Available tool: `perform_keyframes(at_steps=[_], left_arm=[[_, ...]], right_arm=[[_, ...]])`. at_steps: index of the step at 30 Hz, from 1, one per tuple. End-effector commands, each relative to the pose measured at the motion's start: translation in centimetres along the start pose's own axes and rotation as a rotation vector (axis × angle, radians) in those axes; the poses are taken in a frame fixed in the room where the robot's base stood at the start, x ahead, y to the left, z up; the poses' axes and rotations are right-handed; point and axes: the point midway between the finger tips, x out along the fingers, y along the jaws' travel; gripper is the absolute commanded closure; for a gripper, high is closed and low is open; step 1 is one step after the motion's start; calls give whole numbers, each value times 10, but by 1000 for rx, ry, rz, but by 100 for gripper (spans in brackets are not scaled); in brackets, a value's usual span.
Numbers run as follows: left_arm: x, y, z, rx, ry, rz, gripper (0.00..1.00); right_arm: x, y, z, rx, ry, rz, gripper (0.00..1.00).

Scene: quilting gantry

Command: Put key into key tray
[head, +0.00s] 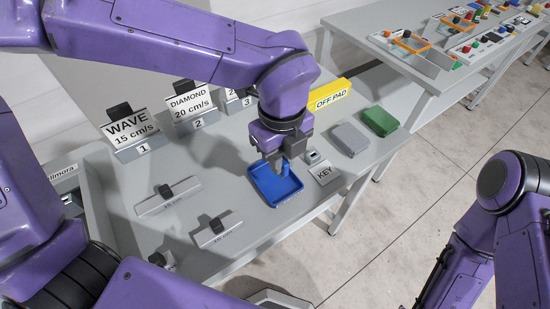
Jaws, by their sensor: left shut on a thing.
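The key tray (284,200) is a shallow blue open tray on the grey table, with a KEY sign (325,173) just right of it. My left gripper (277,162) points down over the tray's far part and is shut on the key (286,167). Only a small blue upright piece of the key shows by the fingertips; the rest is hidden by the fingers. I cannot tell whether the key touches the tray floor. My right arm is at the right edge, and its gripper is out of view.
Sign stands WAVE (131,131) and DIAMOND (191,104) stand behind left. Two grey bars with dark knobs (168,197) (218,230) lie left of the tray.

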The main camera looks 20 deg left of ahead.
Motion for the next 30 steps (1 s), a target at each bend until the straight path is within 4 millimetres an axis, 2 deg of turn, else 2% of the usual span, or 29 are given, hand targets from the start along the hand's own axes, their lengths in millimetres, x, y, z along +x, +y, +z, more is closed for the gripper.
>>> perform_keyframes(at_steps=[3, 9, 13, 26, 27, 29, 30], left_arm=[[21, -3, 17, 0, 0, 4, 100], [44, -6, 35, 0, 0, 4, 100], [68, -6, 35, 3, -1, 4, 100], [80, -6, 34, 2, 0, 0, 100], [79, -6, 34, 1, 0, 0, 75], [78, -6, 34, 2, 0, 0, 56], [78, -6, 34, 2, 0, 0, 56]], right_arm=[[-5, 0, -2, 0, 0, 0, 57], [-10, 1, -4, 0, 0, 0, 57], [-8, 1, -4, 0, 0, 0, 57], [-4, 0, -2, 0, 0, 0, 57], [-4, 0, -2, 0, 0, 0, 57], [-5, 0, -2, 0, 0, 0, 57], [-5, 0, -2, 0, 0, 0, 57]])
